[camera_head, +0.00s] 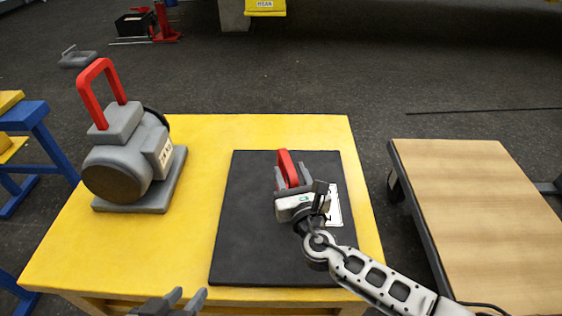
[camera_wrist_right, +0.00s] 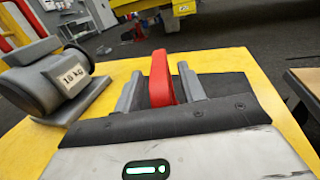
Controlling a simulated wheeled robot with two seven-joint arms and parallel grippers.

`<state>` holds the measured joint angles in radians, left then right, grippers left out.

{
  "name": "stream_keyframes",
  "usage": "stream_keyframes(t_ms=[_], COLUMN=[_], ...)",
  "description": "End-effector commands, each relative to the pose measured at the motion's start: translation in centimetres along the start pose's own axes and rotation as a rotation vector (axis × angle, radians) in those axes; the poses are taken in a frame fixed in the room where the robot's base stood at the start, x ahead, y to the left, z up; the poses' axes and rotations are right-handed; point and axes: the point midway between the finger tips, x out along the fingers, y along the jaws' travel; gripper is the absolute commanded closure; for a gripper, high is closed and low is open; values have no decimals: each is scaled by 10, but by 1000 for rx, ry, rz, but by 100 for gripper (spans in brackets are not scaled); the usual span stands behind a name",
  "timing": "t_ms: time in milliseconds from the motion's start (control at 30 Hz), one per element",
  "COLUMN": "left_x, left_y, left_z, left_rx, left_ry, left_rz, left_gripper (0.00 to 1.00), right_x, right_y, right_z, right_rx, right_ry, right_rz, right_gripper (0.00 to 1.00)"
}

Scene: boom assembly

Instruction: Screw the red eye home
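A red eye (camera_head: 287,168), a red loop seen nearly edge-on, stands over the black mat (camera_head: 255,255) on the yellow table. My right gripper (camera_head: 290,180) is at it, with one finger on each side. In the right wrist view the red eye (camera_wrist_right: 160,82) rises between the two grey fingers (camera_wrist_right: 160,70), with a narrow gap showing on both sides, so the gripper looks open around it. Its lower end is hidden behind the gripper body. My left gripper (camera_head: 187,296) is at the bottom edge of the head view, fingers apart and empty.
A grey motor (camera_head: 120,165) with a red handle (camera_head: 97,90) stands at the left of the yellow table (camera_head: 185,245); its label (camera_wrist_right: 73,77) reads 18 kg. A white label lies on the mat, partly behind my right gripper. A wooden-topped table (camera_head: 480,210) stands at right, across a gap.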

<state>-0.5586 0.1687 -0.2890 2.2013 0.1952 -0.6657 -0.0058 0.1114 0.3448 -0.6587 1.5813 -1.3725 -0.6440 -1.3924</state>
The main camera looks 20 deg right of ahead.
Motion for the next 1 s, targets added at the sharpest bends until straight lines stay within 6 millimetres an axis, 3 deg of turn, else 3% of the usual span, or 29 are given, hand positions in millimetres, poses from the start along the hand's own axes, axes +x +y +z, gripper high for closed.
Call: stream_keyframes(t_ms=[467,600,633,833,1000], left_x=[0,-1,-1,-2,-3], left_y=[2,2,2,2,0], left_z=[3,4,4,3,4], left_rx=[0,-1,-1,0,0], left_ry=[-2,-3,-3,-4,-22], left_rz=[5,5,5,4,-2], left_gripper=[64,64,64,64,64], right_x=[6,5,5,6,7], right_y=[-3,-3,-3,-1,2], right_z=[0,0,0,1,1], right_rx=[1,1,1,6,9], right_ry=[0,0,0,0,0], right_rz=[-6,-6,-6,-34,-177], right_gripper=[60,96,100,100,100])
